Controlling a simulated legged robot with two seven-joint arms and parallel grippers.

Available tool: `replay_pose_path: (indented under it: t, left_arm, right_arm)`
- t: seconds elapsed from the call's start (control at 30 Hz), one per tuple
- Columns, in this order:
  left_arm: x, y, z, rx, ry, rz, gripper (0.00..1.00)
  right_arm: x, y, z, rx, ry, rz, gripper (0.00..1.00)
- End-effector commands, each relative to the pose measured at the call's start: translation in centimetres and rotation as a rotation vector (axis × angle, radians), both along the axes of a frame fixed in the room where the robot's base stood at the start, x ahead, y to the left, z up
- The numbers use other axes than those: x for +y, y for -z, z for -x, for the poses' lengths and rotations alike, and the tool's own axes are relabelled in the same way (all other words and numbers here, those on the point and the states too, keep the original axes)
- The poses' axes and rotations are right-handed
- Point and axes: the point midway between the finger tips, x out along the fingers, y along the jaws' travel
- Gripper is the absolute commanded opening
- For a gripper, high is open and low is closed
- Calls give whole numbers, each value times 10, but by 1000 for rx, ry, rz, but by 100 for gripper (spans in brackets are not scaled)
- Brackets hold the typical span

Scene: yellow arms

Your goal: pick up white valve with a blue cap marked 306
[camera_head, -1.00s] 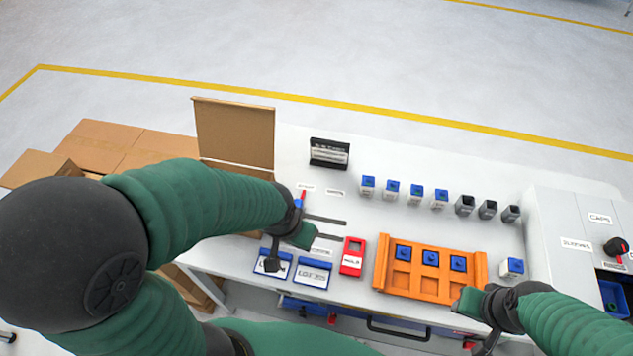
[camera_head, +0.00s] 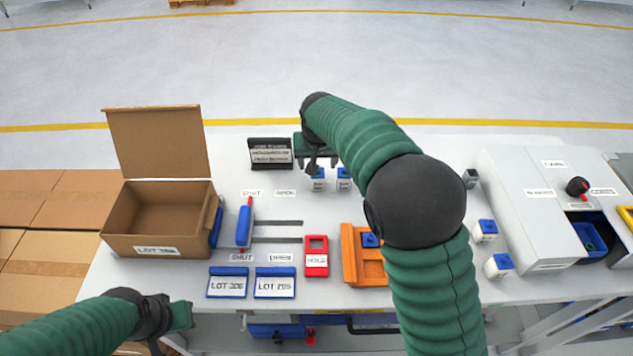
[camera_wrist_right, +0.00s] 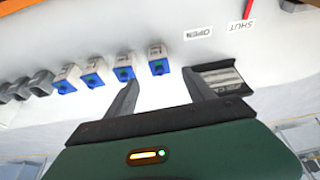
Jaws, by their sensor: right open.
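Several white valves with blue caps stand upright in a row at the back of the table; two show in the head view, one (camera_head: 318,181) and its neighbour (camera_head: 344,181). The wrist view shows the row too, with the end valve (camera_wrist_right: 158,61) nearest the sign and another (camera_wrist_right: 124,67) beside it. No mark 306 is legible on any valve. My right gripper (camera_head: 317,162) is open and empty above the row's left end; in the wrist view its fingers (camera_wrist_right: 163,82) point toward the end valve without visible contact. My left gripper (camera_head: 182,318) is at the front left, apart from the valves.
A black sign holder (camera_head: 270,153) stands left of the row. Grey parts (camera_wrist_right: 28,88) continue the row. My right arm partly hides the orange fixture (camera_head: 350,262). An open box (camera_head: 157,248), a blue-handled lever (camera_head: 244,226) and a red HOLD tag (camera_head: 316,262) are nearby. Two capped valves (camera_head: 485,230) stand right.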

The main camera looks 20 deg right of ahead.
Motion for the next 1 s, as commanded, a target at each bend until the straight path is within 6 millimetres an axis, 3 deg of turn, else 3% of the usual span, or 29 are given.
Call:
replay_pose_path:
  t: [0.1, 0.37, 0.6, 0.83, 1.0]
  left_arm:
    - [0, 1, 0, 0, 0, 0, 0]
    - [0, 0, 0, 1, 0, 0, 0]
    - [0, -1, 0, 1, 0, 0, 0]
    - [0, -1, 0, 1, 0, 0, 0]
    - [0, -1, 0, 1, 0, 0, 0]
  right_arm:
    - [-3, 29, -11, 4, 1, 1, 62]
    - [-6, 58, -22, 0, -1, 0, 62]
    - [-10, 96, -36, 0, -1, -1, 62]
    - [-10, 98, -36, -2, -2, -1, 62]
    - [-10, 98, -36, -2, -1, 0, 41]
